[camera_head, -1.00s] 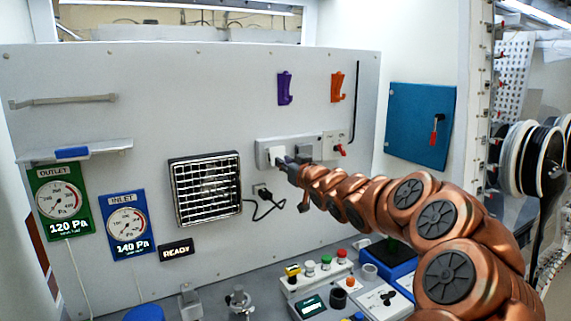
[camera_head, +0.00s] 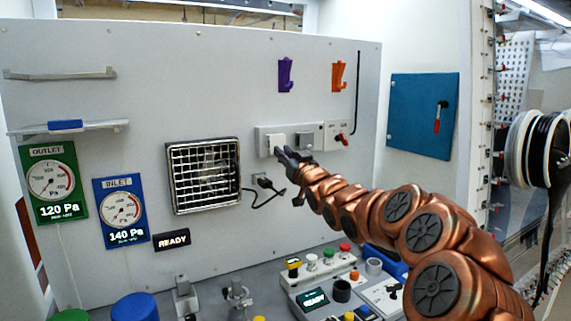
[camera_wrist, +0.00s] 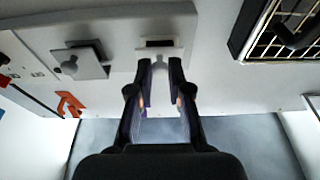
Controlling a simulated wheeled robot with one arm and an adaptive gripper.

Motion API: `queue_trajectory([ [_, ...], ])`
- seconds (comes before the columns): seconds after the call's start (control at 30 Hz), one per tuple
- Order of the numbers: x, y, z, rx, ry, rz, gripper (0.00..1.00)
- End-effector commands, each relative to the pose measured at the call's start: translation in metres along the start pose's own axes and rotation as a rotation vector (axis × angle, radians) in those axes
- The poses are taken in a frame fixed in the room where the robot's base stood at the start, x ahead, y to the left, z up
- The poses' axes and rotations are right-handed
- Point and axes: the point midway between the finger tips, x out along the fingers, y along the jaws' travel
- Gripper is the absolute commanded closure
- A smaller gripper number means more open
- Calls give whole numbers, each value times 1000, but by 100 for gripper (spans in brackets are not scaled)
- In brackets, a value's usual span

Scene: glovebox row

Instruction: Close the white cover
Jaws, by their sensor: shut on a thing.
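The white cover (camera_head: 276,143) is on the light strip on the upright panel, left of a grey cover (camera_head: 305,140). In the wrist view the white cover (camera_wrist: 172,53) shows a small rounded tab between my fingertips, with a dark slot beside it. My gripper (camera_head: 284,156) reaches the lower edge of the white cover from the right. In the wrist view my gripper (camera_wrist: 160,66) has its two fingers shut on the cover's tab. The fingers hide part of the cover, and its exact tilt is hard to tell. The grey cover (camera_wrist: 80,60) also shows in the wrist view.
A red switch (camera_head: 341,139) sits right of the covers. Purple (camera_head: 285,75) and orange (camera_head: 338,76) hooks hang above. A black plug with a cord (camera_head: 265,184) and a vent grille (camera_head: 204,176) are below left. A button console (camera_head: 318,277) stands underneath.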

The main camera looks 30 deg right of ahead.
Motion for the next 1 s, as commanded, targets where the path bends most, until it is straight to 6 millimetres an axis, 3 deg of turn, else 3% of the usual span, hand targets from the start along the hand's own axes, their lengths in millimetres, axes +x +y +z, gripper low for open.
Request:
queue_trajectory([
  [0.1, 0, -1, 9, -1, 42, -2, 100],
  [0.67, 3, 0, 8, -1, 96, 0, 100],
  [0.7, 3, 0, 8, -1, 96, 0, 80],
  [0.9, 3, 0, 7, -1, 96, 0, 59],
  [1.0, 3, 0, 7, -1, 96, 0, 58],
])
